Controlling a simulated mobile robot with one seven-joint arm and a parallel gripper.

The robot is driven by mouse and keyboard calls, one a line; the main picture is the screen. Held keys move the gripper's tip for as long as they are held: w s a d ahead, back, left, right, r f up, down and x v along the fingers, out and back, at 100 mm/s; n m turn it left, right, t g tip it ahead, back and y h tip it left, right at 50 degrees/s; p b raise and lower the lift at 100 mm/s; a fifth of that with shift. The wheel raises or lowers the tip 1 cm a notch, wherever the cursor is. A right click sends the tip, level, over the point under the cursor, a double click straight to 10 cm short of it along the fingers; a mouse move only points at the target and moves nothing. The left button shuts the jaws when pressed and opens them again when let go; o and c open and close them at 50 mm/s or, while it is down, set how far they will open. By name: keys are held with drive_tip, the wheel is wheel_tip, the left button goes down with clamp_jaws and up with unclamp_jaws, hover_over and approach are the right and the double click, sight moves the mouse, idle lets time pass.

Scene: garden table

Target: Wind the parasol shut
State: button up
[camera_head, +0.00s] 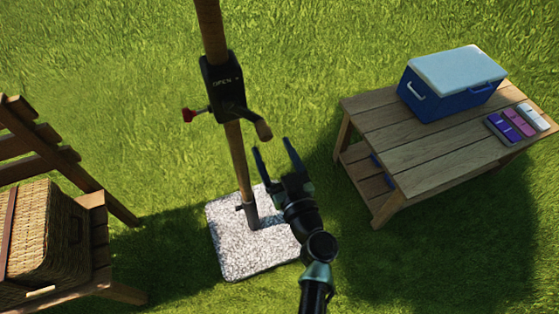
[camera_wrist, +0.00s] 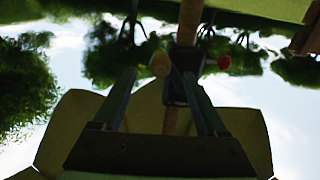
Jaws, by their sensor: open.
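The parasol's wooden pole (camera_head: 236,150) rises from a pale speckled base (camera_head: 228,245). A black crank housing (camera_head: 222,88) marked OPEN sits on the pole. A crank arm with a wooden knob (camera_head: 264,130) sticks out at its lower right, and a red knob (camera_head: 189,115) at its left. My gripper (camera_head: 274,145) is open and empty, its fingers pointing up just below the crank knob. In the wrist view the knob (camera_wrist: 160,64) appears near the left fingertip, with the housing (camera_wrist: 184,88) behind; contact cannot be told. Part of the pale canopy (camera_wrist: 60,135) shows there, spread out.
A wooden table (camera_head: 400,150) at right bears a blue cooler (camera_head: 452,90) with a pale lid and several small purple, pink and white items (camera_head: 516,122). A wicker basket (camera_head: 45,235) sits on a wooden chair (camera_head: 95,205) at left. Grass between them is clear.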

sight(267, 140)
drive_tip(key=b+x, duration=0.2)
drive_tip(key=x, duration=0.2)
drive_tip(key=shift+f, duration=0.1)
drive_tip(key=shift+b+x, duration=0.55)
drive_tip(key=shift+x, duration=0.5)
